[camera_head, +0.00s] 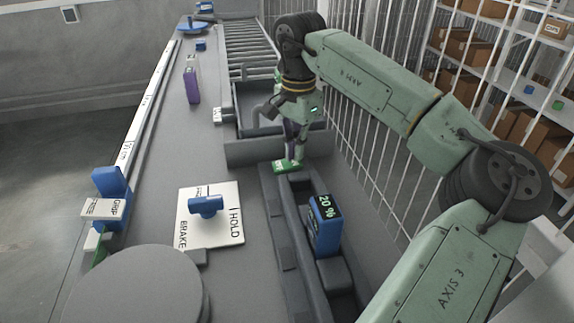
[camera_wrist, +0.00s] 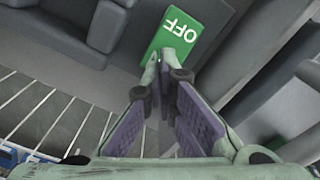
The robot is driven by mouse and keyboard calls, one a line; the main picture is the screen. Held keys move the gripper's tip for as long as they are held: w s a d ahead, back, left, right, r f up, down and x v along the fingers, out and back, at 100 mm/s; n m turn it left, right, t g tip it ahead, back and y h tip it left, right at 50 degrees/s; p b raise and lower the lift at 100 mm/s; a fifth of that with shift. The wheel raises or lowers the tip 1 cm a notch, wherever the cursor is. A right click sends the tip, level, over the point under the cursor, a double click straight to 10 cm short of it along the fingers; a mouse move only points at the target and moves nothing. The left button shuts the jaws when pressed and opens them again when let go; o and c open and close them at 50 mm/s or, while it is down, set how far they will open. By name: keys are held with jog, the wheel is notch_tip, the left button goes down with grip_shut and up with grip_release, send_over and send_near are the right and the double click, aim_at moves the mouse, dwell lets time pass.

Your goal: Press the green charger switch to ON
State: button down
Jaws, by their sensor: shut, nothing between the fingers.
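The green charger switch (camera_head: 287,166) is a small green block at the near end of a grey bay, beside the dark channel. In the wrist view its face (camera_wrist: 172,38) reads "OFF", upside down. My gripper (camera_head: 290,157) points down right over the switch. In the wrist view my gripper's fingertips (camera_wrist: 168,62) are together at the lower edge of the green face and hide a little of it. I cannot tell whether they touch it. Nothing is between the fingers.
A blue battery block (camera_head: 325,226) showing "20 %" stands in the channel. A blue knob (camera_head: 206,205) sits on a white BRAKE/HOLD plate (camera_head: 232,232). A purple block (camera_head: 192,82) stands farther back. A white wire fence (camera_head: 352,120) runs along the right.

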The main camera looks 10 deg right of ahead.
jog(key=shift+f+b, duration=0.4)
jog(key=shift+f, duration=0.3)
dwell(0.3)
jog(key=shift+r+p, duration=2.85)
jog(key=shift+r, duration=0.75)
jog(key=shift+f, duration=0.1)
